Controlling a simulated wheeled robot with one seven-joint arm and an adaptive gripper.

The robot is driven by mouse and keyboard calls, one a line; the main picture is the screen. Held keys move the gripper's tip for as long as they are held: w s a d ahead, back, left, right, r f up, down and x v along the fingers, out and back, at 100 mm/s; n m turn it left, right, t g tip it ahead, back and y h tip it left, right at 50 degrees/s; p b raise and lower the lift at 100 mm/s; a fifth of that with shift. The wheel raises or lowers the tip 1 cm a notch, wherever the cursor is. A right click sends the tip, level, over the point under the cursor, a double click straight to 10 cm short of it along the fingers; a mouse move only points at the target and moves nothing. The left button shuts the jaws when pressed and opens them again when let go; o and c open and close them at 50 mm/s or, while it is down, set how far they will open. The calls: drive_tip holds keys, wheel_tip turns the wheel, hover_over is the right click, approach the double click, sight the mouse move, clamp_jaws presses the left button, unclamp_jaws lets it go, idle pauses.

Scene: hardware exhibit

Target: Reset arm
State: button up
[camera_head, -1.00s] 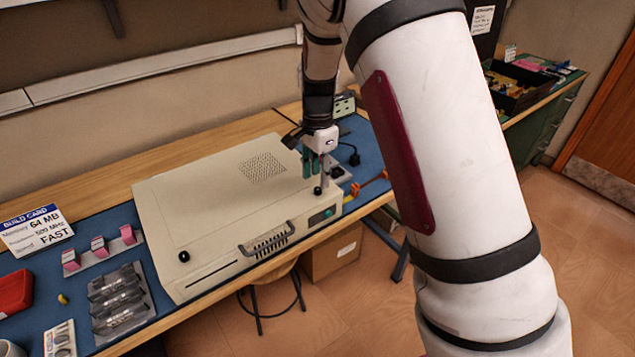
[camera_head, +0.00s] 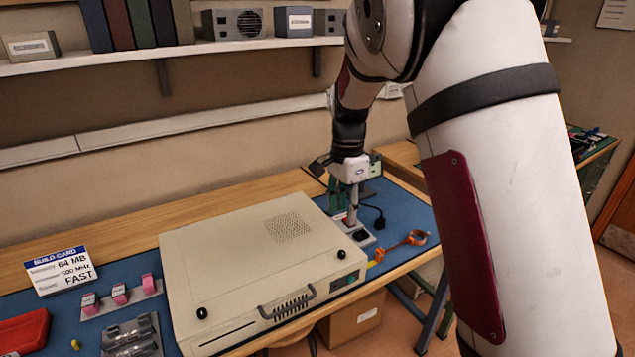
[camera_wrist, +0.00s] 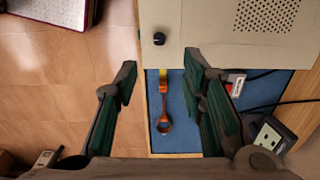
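My gripper (camera_head: 345,198) hangs from my arm above the right end of the bench, near the back right of a beige computer case (camera_head: 245,262). In the wrist view, its two green-padded fingers (camera_wrist: 162,85) are spread wide with nothing between them. The case (camera_wrist: 215,25) lies flat and closed, with a black knob (camera_wrist: 159,39) at its corner. My arm's large white link covers much of the right side of the head view.
An orange tool (camera_head: 403,241) lies on the blue mat right of the case. A build card (camera_head: 61,271), pink-tabbed parts (camera_head: 120,293) and a red tray (camera_head: 22,332) stand at left. A small device (camera_wrist: 270,136) with a screen is near the right finger. A shelf (camera_head: 190,52) runs above.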

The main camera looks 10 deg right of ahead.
drive_tip(key=s+r+n+t+y, duration=0.1)
drive_tip(key=s+r+n, duration=0.2)
drive_tip(key=s+r, duration=0.5)
drive_tip(key=s+r+n+t, duration=0.1)
drive_tip(key=s+n, duration=0.4)
drive_tip(key=s, duration=0.7)
drive_tip(key=s+r+n+t+h, duration=0.1)
drive_tip(key=s+n, duration=0.5)
drive_tip(key=s, duration=0.6)
drive_tip(key=shift+d+r+n+t, duration=0.3)
drive_tip(key=shift+r+t, duration=0.4)
drive_tip(key=shift+r, duration=0.15)
